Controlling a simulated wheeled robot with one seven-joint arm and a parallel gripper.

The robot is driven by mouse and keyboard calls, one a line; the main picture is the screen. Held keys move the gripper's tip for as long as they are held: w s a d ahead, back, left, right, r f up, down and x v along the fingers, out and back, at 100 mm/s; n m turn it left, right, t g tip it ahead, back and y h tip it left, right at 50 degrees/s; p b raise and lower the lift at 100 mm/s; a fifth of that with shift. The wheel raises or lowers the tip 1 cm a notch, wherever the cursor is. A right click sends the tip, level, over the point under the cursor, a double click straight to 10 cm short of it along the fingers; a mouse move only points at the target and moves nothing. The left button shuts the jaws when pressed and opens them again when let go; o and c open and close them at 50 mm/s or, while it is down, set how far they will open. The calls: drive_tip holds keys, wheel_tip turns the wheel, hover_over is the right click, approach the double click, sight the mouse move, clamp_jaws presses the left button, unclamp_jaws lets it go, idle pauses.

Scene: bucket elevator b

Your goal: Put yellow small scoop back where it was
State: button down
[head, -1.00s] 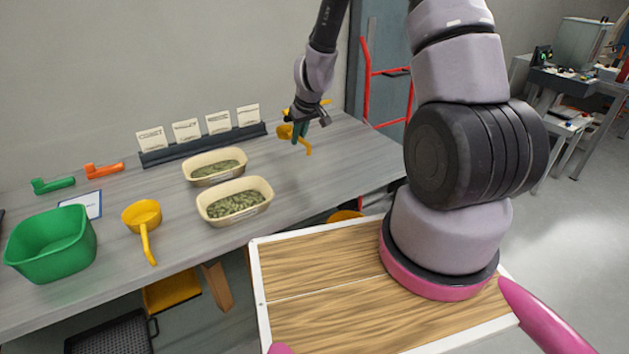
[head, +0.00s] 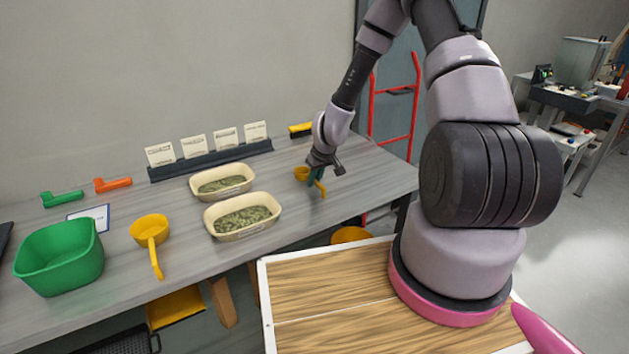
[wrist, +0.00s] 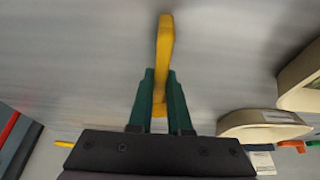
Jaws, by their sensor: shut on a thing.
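The small yellow scoop (head: 301,174) is at the right part of the grey table (head: 370,182) in the head view. My gripper (head: 316,178) is shut on its handle, with the handle's end hanging down to the right. In the wrist view the yellow handle (wrist: 164,50) stands between the green fingertips of my gripper (wrist: 160,100). The scoop's cup is hidden in the wrist view. I cannot tell whether the scoop touches the table. A larger yellow scoop (head: 149,231) lies at the left of the table.
Two cream tubs (head: 243,233) of green pellets stand left of my gripper. A card rack (head: 212,161) and a yellow-topped item (head: 300,129) are behind. A green bin (head: 58,280) and green and orange handled items (head: 113,184) are at the left. Table around the scoop is clear.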

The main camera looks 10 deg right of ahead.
drive_tip(key=shift+f, duration=0.15)
drive_tip(key=c, duration=0.8)
unclamp_jaws()
drive_tip(key=shift+c, duration=0.2)
drive_tip(key=s+d+r+m+t, duration=0.1)
drive_tip(key=s+r, duration=0.3)
drive_tip(key=r, duration=0.8)
drive_tip(key=s+r+m, duration=0.1)
drive_tip(key=s+r, duration=0.2)
drive_tip(key=r, duration=0.8)
drive_tip(key=s+d+r+m+t, duration=0.1)
drive_tip(key=s+r, duration=0.3)
drive_tip(key=r, duration=0.8)
drive_tip(key=s+d+r+m, duration=0.1)
drive_tip(key=s+r+m, duration=0.1)
drive_tip(key=s+r, duration=0.4)
drive_tip(key=s+d+r+m+t, duration=0.1)
drive_tip(key=s+r, duration=0.4)
drive_tip(key=s, duration=0.5)
drive_tip(key=shift+s+d+r+m+y, duration=0.3)
drive_tip(key=shift+s+d+r+m, duration=0.15)
drive_tip(key=shift+m, duration=0.45)
